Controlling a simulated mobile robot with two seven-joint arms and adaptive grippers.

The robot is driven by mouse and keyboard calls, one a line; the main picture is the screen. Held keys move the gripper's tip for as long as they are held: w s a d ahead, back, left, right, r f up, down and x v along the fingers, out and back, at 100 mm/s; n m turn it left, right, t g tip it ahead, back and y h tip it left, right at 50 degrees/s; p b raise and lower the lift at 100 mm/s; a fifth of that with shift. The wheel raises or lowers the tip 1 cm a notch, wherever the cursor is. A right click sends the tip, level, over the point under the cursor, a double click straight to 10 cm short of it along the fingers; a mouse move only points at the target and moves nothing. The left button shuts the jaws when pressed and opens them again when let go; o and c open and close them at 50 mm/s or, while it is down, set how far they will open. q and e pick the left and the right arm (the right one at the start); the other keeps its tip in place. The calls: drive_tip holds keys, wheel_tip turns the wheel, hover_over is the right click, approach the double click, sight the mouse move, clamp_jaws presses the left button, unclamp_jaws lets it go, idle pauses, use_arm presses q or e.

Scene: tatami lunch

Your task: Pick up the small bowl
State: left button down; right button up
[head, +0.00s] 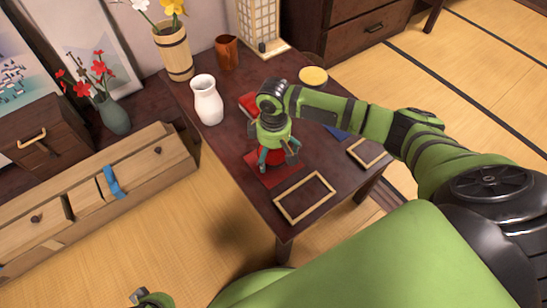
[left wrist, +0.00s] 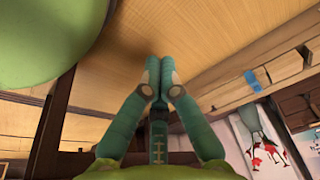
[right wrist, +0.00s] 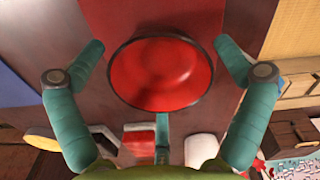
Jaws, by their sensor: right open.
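The small bowl (right wrist: 160,75) is red inside with a dark rim, and it fills the middle of the right wrist view. In the head view only part of the red bowl (head: 273,158) shows beneath my right gripper. My right gripper (right wrist: 157,48) is open, with one finger on each side of the bowl and a gap showing on both sides. In the head view my right gripper (head: 277,160) points down over the bowl at the table's near part. My left gripper (left wrist: 158,62) has its fingertips together with nothing seen between them, away from the table.
The dark table (head: 240,150) also holds a white vase (head: 207,100), a copper cup (head: 227,51), a yellow round dish (head: 313,76) and a red mat (head: 262,176). Two thin frames lie near its front edge, one empty wooden frame (head: 305,197) closest. A wooden drawer bench (head: 90,205) stands left.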

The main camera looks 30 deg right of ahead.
drive_tip(key=shift+c, duration=0.4)
drive_tip(key=c, duration=1)
drive_tip(key=shift+c, duration=0.2)
drive_tip(key=shift+r, duration=0.15)
